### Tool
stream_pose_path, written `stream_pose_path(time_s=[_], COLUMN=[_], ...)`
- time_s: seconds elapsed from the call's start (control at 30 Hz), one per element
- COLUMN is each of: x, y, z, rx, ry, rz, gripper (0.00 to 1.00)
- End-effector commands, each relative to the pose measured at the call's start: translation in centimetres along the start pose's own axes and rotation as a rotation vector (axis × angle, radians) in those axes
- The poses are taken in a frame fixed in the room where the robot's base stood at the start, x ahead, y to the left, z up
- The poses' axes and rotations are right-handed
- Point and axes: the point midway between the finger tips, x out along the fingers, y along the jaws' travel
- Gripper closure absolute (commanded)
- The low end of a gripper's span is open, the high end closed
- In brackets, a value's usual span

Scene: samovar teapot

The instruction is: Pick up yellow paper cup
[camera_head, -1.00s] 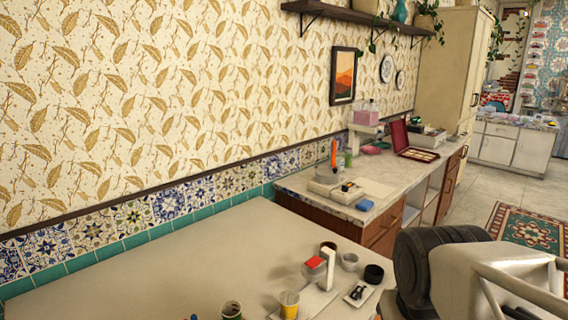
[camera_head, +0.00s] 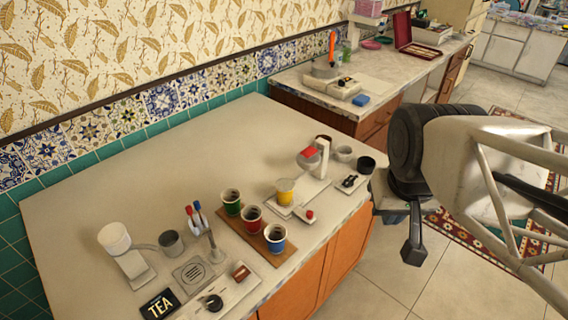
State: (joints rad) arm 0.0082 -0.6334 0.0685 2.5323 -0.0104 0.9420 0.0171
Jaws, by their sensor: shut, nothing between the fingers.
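A wooden tray (camera_head: 235,222) left of the yellow cup holds green (camera_head: 231,203), red (camera_head: 251,219) and blue (camera_head: 275,238) cups. Small dark (camera_head: 366,165) and grey (camera_head: 344,153) containers stand right of it. The back of the table is clear.

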Motion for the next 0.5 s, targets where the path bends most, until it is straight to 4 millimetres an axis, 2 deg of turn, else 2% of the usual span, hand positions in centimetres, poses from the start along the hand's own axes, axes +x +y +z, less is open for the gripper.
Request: stream_pose_path(time_s=[0.4,0.5], x=[0.0,0.0], y=[0.0,0.0], z=[0.0,0.0], rx=[0.0,0.0], ry=[0.0,0.0], rz=[0.0,0.0], gripper=[1.0,0.85])
